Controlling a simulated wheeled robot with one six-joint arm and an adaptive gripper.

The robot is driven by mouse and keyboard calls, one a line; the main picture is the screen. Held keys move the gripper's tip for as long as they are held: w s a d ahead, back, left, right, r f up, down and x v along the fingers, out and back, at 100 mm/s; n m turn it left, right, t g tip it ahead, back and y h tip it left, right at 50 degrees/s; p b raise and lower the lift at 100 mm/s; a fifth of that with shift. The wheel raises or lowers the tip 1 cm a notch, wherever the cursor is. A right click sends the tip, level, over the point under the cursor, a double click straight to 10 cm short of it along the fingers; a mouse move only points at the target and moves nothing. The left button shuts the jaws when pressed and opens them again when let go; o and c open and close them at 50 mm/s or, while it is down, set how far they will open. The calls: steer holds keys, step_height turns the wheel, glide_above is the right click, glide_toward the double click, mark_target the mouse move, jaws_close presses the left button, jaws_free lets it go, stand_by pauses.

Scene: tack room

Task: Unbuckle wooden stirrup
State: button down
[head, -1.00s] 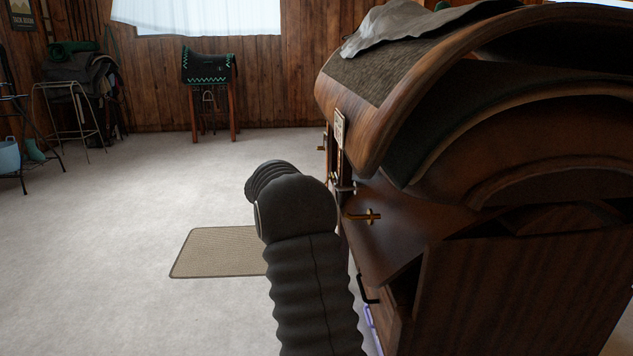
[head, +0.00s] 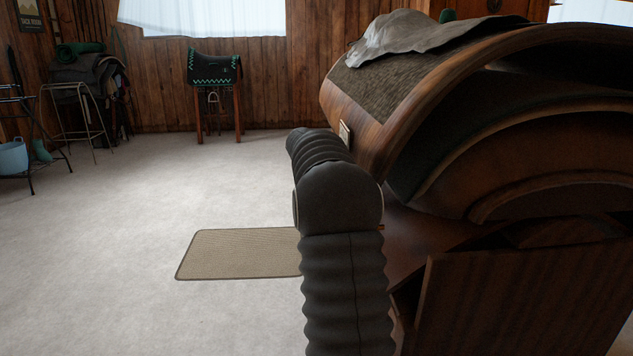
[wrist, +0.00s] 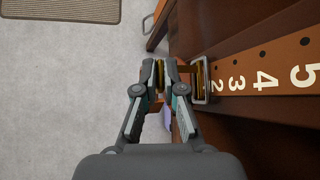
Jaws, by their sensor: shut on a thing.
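In the wrist view, a brown strap (wrist: 276,71) with pale numbers and punched holes runs in from the right to a metal buckle frame (wrist: 206,87). My gripper (wrist: 168,72) is just left of the buckle. Its fingers are closed on a narrow golden-brown piece, which looks like the strap's end, though the fingers hide most of it. In the head view, my arm hides the gripper, the strap and the buckle. The large wooden-edged saddle (head: 372,117) fills the right side. I cannot pick out the wooden stirrup clearly in either view.
The saddle rests on a dark wooden stand (head: 520,295), close to the right of my arm. A beige mat (head: 240,253) lies on the floor at left. Another saddle stand (head: 214,75) and a stool (head: 75,115) stand far back. The floor between is clear.

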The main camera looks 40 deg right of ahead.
steer(key=shift+s+d+r+m+t+y, duration=0.1)
steer(key=shift+d+r+m+t+y, duration=0.05)
steer(key=shift+r+m+t+y, duration=0.15)
stand_by(0.5)
steer(key=c, duration=1.3)
jaws_free()
steer(key=shift+s, duration=0.1)
steer(key=v, duration=1.2)
steer(key=shift+d+r, duration=0.1)
steer(key=shift+d, duration=0.15)
